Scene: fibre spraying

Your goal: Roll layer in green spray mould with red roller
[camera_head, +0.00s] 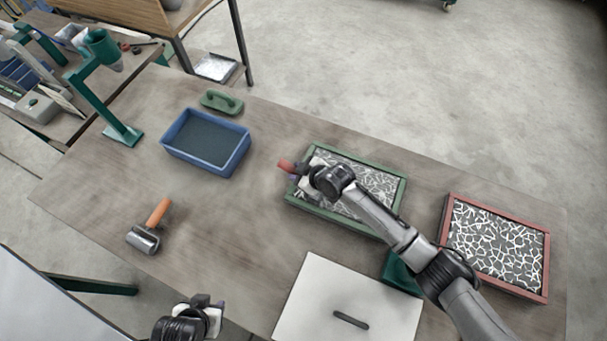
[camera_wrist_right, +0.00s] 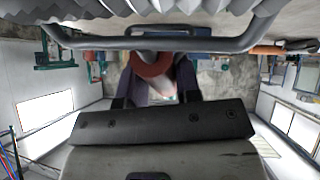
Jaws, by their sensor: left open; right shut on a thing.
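The green spray mould (camera_head: 398,203) lies on the middle of the table, with a layer of pale and dark fibre pieces (camera_head: 372,181) inside. My right gripper (camera_head: 304,172) is over the mould's left side and is shut on the red roller's handle (camera_head: 286,166). In the right wrist view, my right gripper's fingers (camera_wrist_right: 154,82) close around the red roller's handle (camera_wrist_right: 152,66), and its grey frame and ribbed drum (camera_wrist_right: 150,12) show at the top. I cannot tell whether the drum touches the layer. My left gripper (camera_head: 214,312) is open and empty at the bottom edge.
A red-framed mould (camera_head: 546,262) with a similar layer is at the right. A white lidded plate (camera_head: 300,315) lies in front.

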